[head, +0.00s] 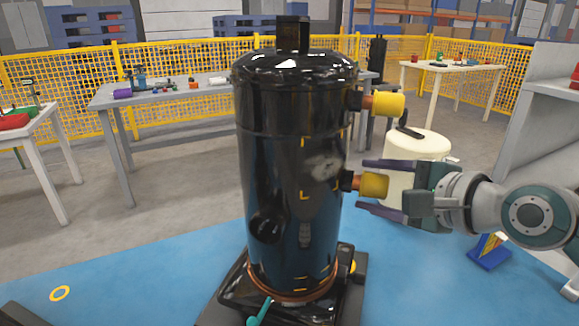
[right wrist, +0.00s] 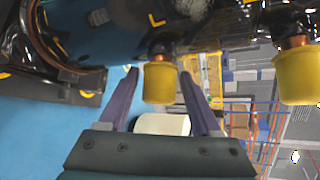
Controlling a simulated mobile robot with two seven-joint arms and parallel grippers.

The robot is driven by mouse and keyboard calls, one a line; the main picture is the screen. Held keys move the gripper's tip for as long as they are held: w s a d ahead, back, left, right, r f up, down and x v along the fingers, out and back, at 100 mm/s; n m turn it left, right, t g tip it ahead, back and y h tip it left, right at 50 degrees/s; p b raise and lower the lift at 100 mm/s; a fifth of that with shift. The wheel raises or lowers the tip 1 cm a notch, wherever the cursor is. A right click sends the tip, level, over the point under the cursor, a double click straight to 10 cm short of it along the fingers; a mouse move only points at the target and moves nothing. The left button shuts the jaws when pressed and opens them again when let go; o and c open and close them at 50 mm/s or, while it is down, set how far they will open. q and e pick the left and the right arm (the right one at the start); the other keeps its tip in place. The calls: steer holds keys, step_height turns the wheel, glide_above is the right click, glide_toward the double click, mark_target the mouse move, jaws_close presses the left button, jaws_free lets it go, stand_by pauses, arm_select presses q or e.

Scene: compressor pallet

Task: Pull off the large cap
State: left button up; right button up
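A tall black compressor (head: 290,150) stands upright on a dark base. Two yellow caps sit on copper pipe stubs on its right side: an upper cap (head: 389,104) and a lower cap (head: 374,186). In the right wrist view the lower cap (right wrist: 159,83) lies between the spread purple fingers, with visible gaps on both sides. The upper cap (right wrist: 297,78) is outside them at the right. My left gripper is not in view.
A cream tank (head: 418,148) stands just behind my right gripper. A blue and yellow object (head: 490,251) lies on the blue floor (head: 130,270) at the right. A grey table (head: 205,88) with small parts and a yellow fence are behind. The floor at the front left is mostly clear.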

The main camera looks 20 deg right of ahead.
jaws_close()
stand_by(0.8)
stand_by(1.0)
